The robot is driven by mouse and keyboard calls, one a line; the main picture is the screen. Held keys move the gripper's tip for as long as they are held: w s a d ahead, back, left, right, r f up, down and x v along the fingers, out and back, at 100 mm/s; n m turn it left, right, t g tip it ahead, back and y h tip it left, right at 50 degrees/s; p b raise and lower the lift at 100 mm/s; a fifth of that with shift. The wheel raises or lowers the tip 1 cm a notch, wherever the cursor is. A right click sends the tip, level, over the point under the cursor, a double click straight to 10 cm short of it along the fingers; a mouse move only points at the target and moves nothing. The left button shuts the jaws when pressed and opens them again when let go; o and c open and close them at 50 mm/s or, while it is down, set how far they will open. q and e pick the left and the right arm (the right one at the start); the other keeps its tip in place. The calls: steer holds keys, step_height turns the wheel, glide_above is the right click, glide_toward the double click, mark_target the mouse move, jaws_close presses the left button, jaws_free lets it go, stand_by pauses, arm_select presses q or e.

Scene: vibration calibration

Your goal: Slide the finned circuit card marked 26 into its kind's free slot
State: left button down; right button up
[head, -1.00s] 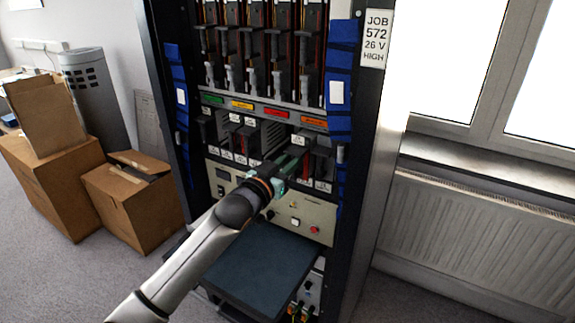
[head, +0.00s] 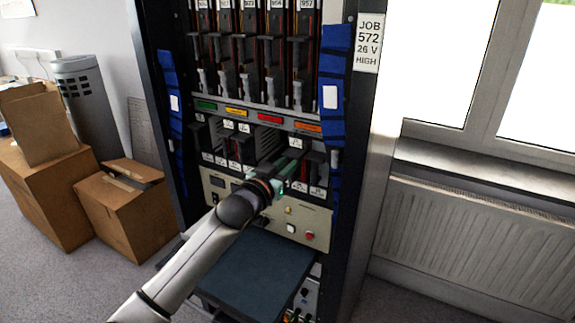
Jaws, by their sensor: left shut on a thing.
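My left gripper (head: 290,168) reaches into the lower card bay of the rack and is shut on a circuit card (head: 296,143), mostly hidden by the gripper. A small white label shows at the card's top, but its marking is too small to read. The held card is upright at the front of the bay; how deep it sits in a slot I cannot tell. Other cards (head: 235,148) stand to the left in the same bay, and one dark card (head: 318,165) stands just right of the gripper. My right gripper is not in view.
Above the bay are green, yellow, red and orange strips (head: 269,118) and a row of upright cards (head: 248,60). A beige control panel (head: 300,222) and dark shelf (head: 255,268) lie below. Blue straps (head: 333,90) line the sides. Cardboard boxes (head: 125,215) stand left.

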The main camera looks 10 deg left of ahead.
arm_select(q)
steer(key=shift+w+d+r, duration=0.15)
steer(key=shift+w+d, duration=0.15)
steer(key=shift+w, duration=0.35)
stand_by(0.7)
steer(key=shift+r, duration=0.1)
stand_by(0.3)
steer(key=c, duration=0.7)
jaws_free()
steer(key=shift+w, duration=0.1)
steer(key=shift+f, duration=0.25)
steer(key=shift+f+b, duration=0.3)
steer(key=shift+f, duration=0.25)
steer(key=shift+p+v, duration=2.05)
steer(key=shift+v, duration=0.45)
